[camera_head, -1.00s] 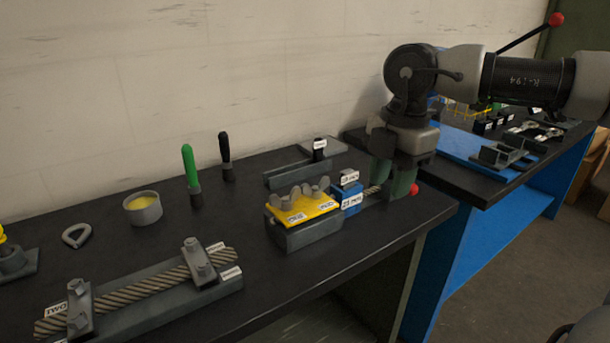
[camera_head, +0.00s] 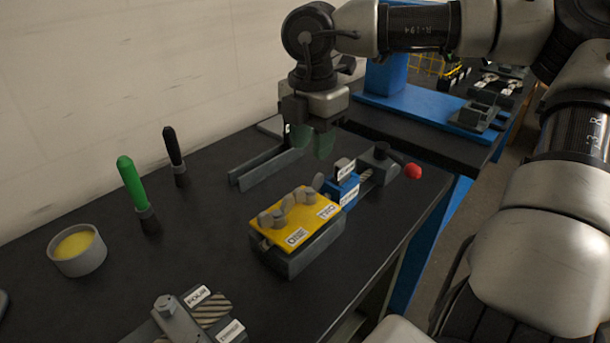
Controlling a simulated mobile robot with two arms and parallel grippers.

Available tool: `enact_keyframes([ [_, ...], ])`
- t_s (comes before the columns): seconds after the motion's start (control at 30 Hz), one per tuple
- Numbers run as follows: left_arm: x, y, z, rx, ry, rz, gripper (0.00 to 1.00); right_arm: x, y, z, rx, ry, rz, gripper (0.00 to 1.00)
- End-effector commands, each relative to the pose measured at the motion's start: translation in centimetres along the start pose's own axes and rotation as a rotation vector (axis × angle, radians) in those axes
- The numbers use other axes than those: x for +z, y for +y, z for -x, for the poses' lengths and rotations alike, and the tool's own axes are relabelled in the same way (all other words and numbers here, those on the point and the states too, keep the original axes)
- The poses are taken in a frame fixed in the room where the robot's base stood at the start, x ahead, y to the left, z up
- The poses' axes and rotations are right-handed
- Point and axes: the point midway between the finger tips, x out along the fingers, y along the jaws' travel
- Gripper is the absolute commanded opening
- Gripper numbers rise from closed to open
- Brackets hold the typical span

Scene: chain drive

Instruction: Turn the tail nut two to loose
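A yellow plate (camera_head: 291,223) labelled ONE and TWO sits on a grey block, with several grey wing nuts standing on it. The wing nut near the TWO label (camera_head: 308,195) is at the plate's right end. A blue block (camera_head: 341,191) with white labels adjoins it on the right, and a piece of rope shows beyond. My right gripper (camera_head: 313,148), with green fingers, points down behind the yellow plate, apart from the nuts. I see nothing held, but its finger gap is hidden by the viewing angle. My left gripper is not in view.
A grey channel (camera_head: 266,168) lies behind the yellow plate, close to my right gripper. A red ball (camera_head: 413,171) is near the right table edge. Green (camera_head: 133,187) and black (camera_head: 174,151) handles and a bowl (camera_head: 78,253) stand left. A rope clamp (camera_head: 181,322) is in front.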

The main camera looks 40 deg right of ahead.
Motion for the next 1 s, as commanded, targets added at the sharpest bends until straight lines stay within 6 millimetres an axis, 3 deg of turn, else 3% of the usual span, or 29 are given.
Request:
enact_keyframes([
  [0.17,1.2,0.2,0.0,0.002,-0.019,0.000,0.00,0.0,-0.1,-3.7,-0.004,0.003,0.000,0.36],
  [0.4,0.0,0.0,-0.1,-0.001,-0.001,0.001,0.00,0.0,0.0,-7.2,-0.002,0.002,-0.002,0.36],
  [0.57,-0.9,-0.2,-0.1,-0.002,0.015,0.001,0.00,0.0,0.0,-8.1,-0.001,0.000,-0.001,0.36],
  [0.83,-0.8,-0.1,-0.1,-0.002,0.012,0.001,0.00,0.0,0.0,-8.2,0.001,0.000,-0.001,0.36],
  [1.0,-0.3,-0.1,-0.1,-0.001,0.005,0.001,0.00,0.0,0.0,-8.1,0.001,0.000,-0.001,0.10],
])
